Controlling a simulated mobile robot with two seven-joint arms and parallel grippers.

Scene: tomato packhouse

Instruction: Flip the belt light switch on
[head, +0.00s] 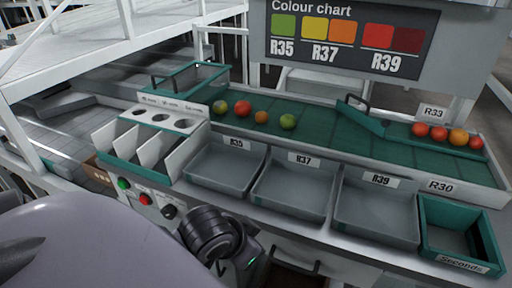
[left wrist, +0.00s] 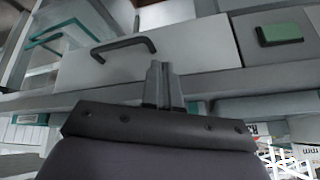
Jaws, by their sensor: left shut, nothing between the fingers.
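A control strip on the bench front holds a green button (head: 124,183), a red button (head: 145,198) and a black knob (head: 169,211) in the head view. I cannot tell which control is the belt light switch. My left arm comes in from the lower left, its dark wrist just right of and below the knob. In the left wrist view my left gripper (left wrist: 163,85) is shut and empty, its fingertips in front of a grey panel with a black handle (left wrist: 124,46). A dark-framed green block (left wrist: 284,33) is at the upper right. My right gripper is out of view.
Grey bins (head: 224,168) line the bench front, with a teal seconds crate (head: 429,216) at right. Tomatoes (head: 288,121) lie on the green belt (head: 340,143). A black handle (head: 296,266) is below the bins. A colour chart (head: 350,40) stands behind.

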